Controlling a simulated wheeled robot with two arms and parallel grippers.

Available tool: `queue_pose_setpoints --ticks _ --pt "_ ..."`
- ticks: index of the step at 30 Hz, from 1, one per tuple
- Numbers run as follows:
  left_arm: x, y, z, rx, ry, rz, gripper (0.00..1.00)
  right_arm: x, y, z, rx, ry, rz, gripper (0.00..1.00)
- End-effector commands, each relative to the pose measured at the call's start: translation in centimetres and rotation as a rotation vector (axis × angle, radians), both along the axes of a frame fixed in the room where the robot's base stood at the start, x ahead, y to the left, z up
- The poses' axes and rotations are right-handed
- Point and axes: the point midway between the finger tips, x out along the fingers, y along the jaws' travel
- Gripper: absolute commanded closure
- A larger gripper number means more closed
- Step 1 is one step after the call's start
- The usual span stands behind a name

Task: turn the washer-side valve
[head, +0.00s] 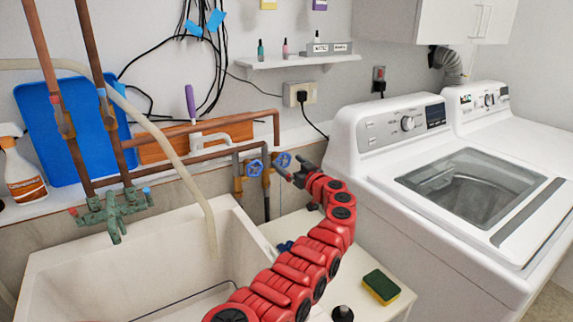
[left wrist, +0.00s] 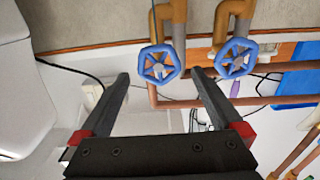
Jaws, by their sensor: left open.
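Two blue valve wheels sit on copper pipes above the sink's right end. The washer-side valve (head: 282,160) is the right one in the head view; in the left wrist view it is the left wheel (left wrist: 160,64). The other valve (head: 254,168) is close beside it and shows right in the left wrist view (left wrist: 236,58). My left gripper (head: 292,169) is open just in front of the washer-side valve. In the left wrist view its fingertips (left wrist: 160,76) stand apart on either side of that wheel; contact cannot be told. My right gripper is out of view.
The white washer (head: 410,185) stands to the right. The utility sink (head: 130,265) with a green faucet (head: 114,210) is to the left. A sponge (head: 381,286) lies on the low surface beside my arm. An outlet (head: 299,94) with a plug is above the valves.

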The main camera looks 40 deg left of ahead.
Motion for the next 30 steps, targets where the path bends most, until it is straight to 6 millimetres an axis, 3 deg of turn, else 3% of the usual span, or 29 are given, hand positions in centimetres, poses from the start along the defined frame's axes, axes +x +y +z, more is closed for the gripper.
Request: queue_pose_setpoints --ticks 8,19,30 --pt "0.9 1.6 -0.2 -0.001 0.001 -0.004 0.00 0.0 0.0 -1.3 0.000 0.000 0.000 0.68" --pt "0.9 1.9 -0.1 -0.005 -0.001 -0.003 0.00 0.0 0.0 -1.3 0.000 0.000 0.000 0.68" --pt "0.9 1.9 -0.1 -0.004 0.000 -0.003 0.65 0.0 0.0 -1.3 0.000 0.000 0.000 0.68"
